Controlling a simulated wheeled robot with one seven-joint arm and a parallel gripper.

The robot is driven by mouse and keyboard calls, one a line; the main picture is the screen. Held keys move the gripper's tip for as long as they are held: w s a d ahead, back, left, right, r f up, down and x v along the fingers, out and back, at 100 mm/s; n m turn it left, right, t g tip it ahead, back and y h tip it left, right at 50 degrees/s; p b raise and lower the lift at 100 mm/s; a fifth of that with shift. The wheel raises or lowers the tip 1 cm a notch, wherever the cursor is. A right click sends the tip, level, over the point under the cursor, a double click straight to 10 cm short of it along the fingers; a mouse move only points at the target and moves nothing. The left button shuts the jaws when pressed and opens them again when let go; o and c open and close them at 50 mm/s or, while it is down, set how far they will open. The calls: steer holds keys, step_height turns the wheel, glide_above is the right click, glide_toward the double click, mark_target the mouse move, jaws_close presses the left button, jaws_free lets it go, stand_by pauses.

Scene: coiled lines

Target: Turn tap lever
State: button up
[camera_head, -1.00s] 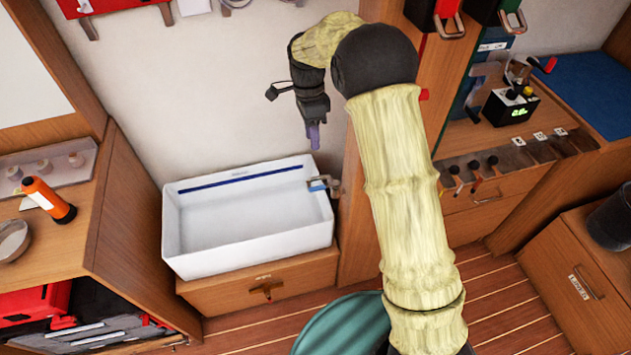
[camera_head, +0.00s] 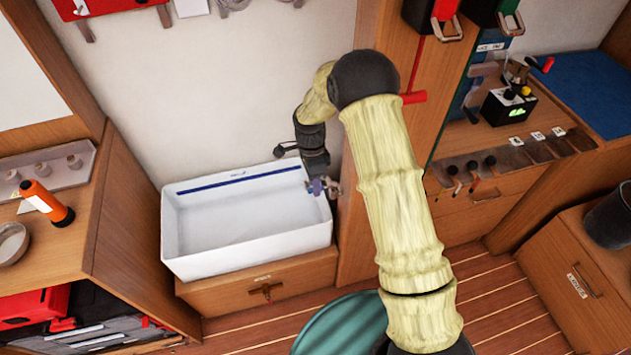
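The tap (camera_head: 335,189) is a small metal fitting at the right end of the white sink (camera_head: 182,243). Its lever is too small and too covered to make out; a bluish part shows beside the fitting. My gripper (camera_head: 316,186) points down at the tap, over the sink's right rim. The fingertips overlap the tap in this view, and I cannot tell whether they touch it. The fingers are too small to tell whether they are open or shut.
A wooden drawer front (camera_head: 262,290) lies below the sink. A wooden counter at the left holds an orange torch (camera_head: 46,203) and a metal bowl (camera_head: 13,243). A wooden post (camera_head: 357,215) stands just right of the tap. The sink basin is empty.

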steer(key=shift+s+a+f, duration=0.1)
steer(key=shift+s+f, duration=0.05)
jaws_close()
